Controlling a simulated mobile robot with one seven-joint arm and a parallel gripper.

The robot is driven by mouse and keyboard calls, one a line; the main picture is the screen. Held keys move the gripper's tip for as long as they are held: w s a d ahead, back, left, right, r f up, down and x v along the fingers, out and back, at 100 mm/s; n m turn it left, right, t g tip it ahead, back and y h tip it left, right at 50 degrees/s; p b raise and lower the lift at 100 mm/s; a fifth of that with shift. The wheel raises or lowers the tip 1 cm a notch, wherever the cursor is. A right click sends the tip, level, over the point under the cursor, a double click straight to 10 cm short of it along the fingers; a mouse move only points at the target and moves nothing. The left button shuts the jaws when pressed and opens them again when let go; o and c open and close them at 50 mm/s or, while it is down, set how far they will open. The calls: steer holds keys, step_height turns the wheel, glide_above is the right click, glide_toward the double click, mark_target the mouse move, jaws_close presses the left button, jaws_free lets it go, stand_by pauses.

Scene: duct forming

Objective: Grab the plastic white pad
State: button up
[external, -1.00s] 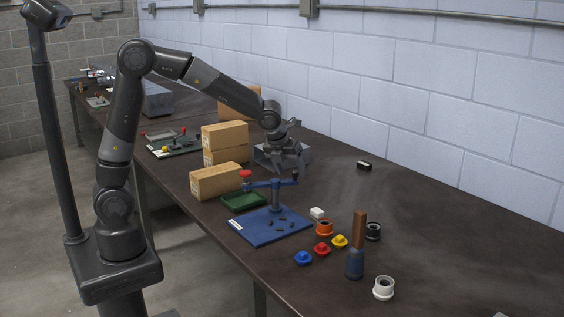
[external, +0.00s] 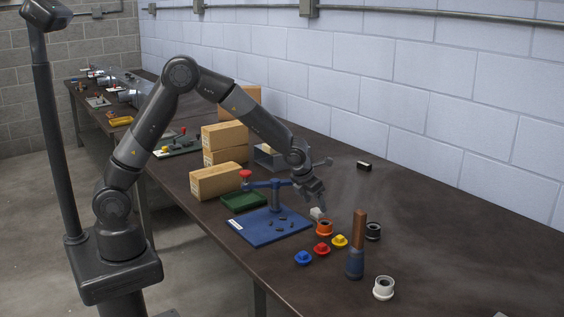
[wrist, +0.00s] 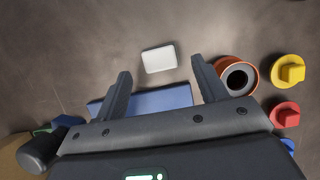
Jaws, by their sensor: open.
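The white pad (wrist: 159,59) lies flat on the dark table in the wrist view, just beyond my fingertips and roughly centred between them. In the external view the white pad (external: 317,213) sits beside the right corner of the blue plate, partly covered by my gripper. My gripper (external: 318,200) is low above it, pointing down. In the wrist view my gripper (wrist: 160,82) is open, with its two fingers wide apart and nothing between them.
An orange ring-shaped part (wrist: 238,76) is close to the right finger. Red (external: 322,249), yellow (external: 340,241) and blue (external: 303,258) knobs stand nearby. The blue plate (external: 262,232) with its press arm is left of the pad. Bare table (external: 430,220) lies to the right.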

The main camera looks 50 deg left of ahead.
mark_target(317, 210)
steer(key=x, duration=0.3)
steer(key=shift+f, duration=0.15)
steer(key=c, duration=1.1)
